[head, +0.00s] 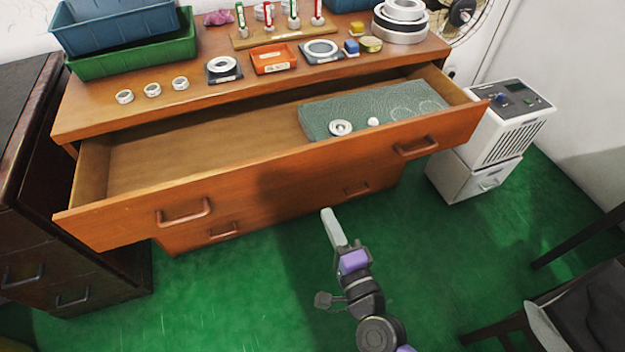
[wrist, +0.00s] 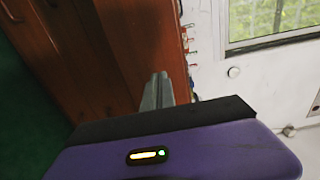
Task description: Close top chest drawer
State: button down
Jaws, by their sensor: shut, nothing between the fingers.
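The chest (head: 250,110) is brown wood, and its top drawer (head: 300,167) stands pulled far out toward me in the head view. Inside the drawer a grey-green mat (head: 340,108) carries a white ring (head: 340,127) and small white pieces. My gripper (head: 326,212) is shut and empty. In the head view it shows just below the drawer front, between the handles; I cannot tell whether it touches. In the wrist view my gripper's fingers (wrist: 158,82) are together, with brown wood beyond them.
On the chest top are a blue bin (head: 115,25), a green tray (head: 140,55) and several rings. A dark cabinet (head: 30,190) stands at left, a white machine (head: 510,120) at right, and a dark chair (head: 580,300) at lower right. Green floor (head: 220,300) lies open in front.

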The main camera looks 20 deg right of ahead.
aim_at(305, 165)
jog(key=w, duration=1.3)
jog(key=shift+w, duration=0.3)
